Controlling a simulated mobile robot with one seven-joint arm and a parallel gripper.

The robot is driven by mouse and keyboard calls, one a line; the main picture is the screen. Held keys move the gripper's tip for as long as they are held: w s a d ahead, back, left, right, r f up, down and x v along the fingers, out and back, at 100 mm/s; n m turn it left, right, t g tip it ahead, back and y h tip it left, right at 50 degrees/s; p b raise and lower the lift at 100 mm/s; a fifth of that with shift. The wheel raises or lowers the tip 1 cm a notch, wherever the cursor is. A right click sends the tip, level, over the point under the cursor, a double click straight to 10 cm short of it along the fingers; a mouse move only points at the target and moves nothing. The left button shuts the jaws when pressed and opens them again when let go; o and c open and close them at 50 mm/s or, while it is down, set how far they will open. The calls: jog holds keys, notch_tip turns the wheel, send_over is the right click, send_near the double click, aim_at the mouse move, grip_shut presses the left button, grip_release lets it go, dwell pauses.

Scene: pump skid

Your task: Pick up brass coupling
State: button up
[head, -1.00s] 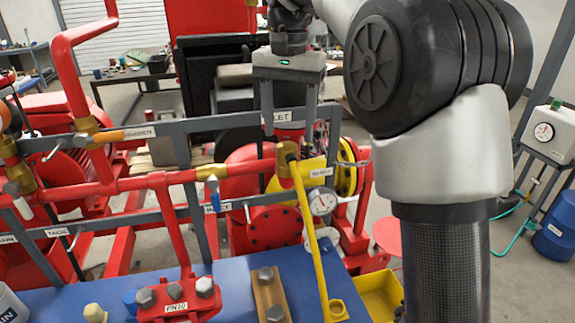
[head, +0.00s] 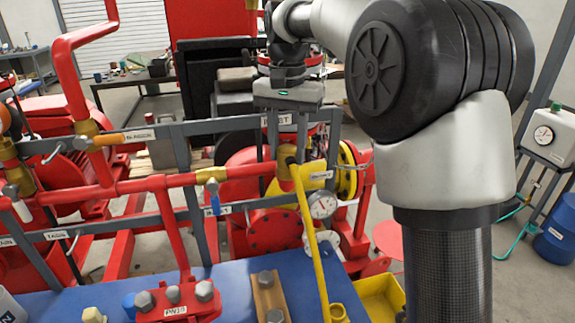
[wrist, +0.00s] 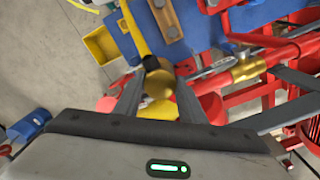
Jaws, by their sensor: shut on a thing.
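The brass coupling (head: 286,172) is at the right end of a red horizontal pipe (head: 150,184), above the blue bench. A long yellow bar (head: 312,245) slants down from it. My gripper (head: 287,152) reaches down from above with one grey finger on each side of the coupling's top. In the wrist view the rounded brass coupling (wrist: 158,84) sits between the two fingertips (wrist: 158,78), and my gripper is shut on it. The coupling's sides are partly hidden by the fingers and the yellow bar.
A pressure gauge (head: 322,204) and grey frame bars (head: 192,200) stand close around the coupling. A blue-handled valve (head: 214,196) hangs to its left. The blue bench (head: 235,280) below carries bolted blocks, with a yellow bin (head: 382,295) to the right.

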aim_at(288, 148)
notch_tip(288, 148, up, 10)
jog(key=shift+r+p, duration=0.1)
jog(key=shift+p, duration=0.7)
jog(key=shift+s, duration=0.1)
